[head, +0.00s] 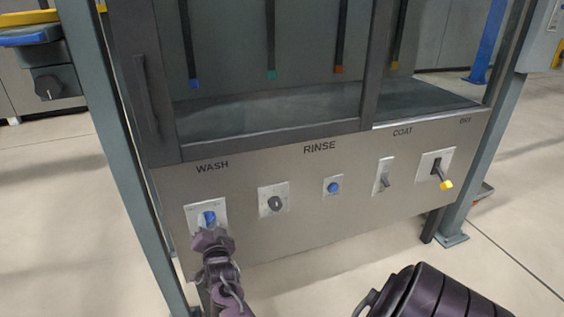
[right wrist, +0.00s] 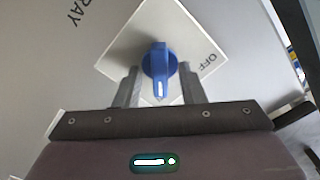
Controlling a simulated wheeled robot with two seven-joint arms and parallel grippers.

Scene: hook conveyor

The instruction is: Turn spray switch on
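The spray switch is a blue rotary knob (head: 209,217) on a white plate under the WASH label, at the left of the steel panel. In the right wrist view the knob (right wrist: 160,62) fills the middle, with a white mark toward the gripper. The plate (right wrist: 122,50) reads OFF at right, and "RAY" shows on the panel at upper left. My right gripper (head: 212,236) is at the knob, its fingers (right wrist: 158,76) one on each side. Narrow gaps seem to show between fingers and knob. The head view hides the knob's lower part. My left gripper is out of view.
Rightward along the panel (head: 300,225) are a grey knob (head: 275,203), a blue button (head: 334,187), a toggle switch (head: 385,176) and a yellow-tipped lever (head: 442,176). A grey post (head: 118,150) stands left of the panel.

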